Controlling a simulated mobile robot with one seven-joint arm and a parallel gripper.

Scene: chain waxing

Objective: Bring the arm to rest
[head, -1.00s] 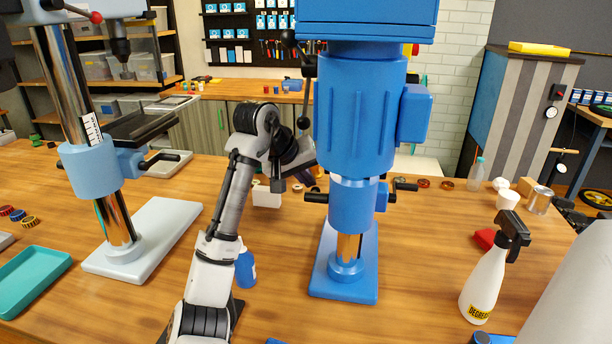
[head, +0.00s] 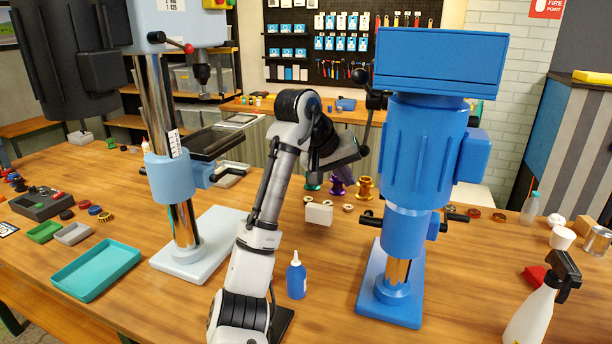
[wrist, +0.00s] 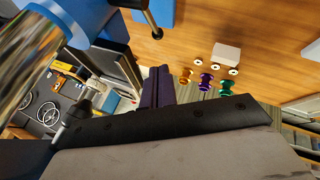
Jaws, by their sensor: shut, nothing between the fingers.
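My arm rises from the front of the wooden bench between two drill presses in the head view. Its elbow is bent and its wrist is up in the air. My gripper (head: 345,172) is partly hidden behind the wrist, just left of the blue drill press (head: 428,140). In the wrist view my gripper (wrist: 158,75) shows as dark purple fingers held together, with nothing between them. It appears clear of the bench top.
A light-blue drill press (head: 168,175) stands left of my arm. A blue bottle (head: 296,277) stands close to the arm's right. Behind are a white block (head: 318,214) and coloured spools (head: 365,188). A teal tray (head: 95,270) and spray bottle (head: 535,310) flank the front.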

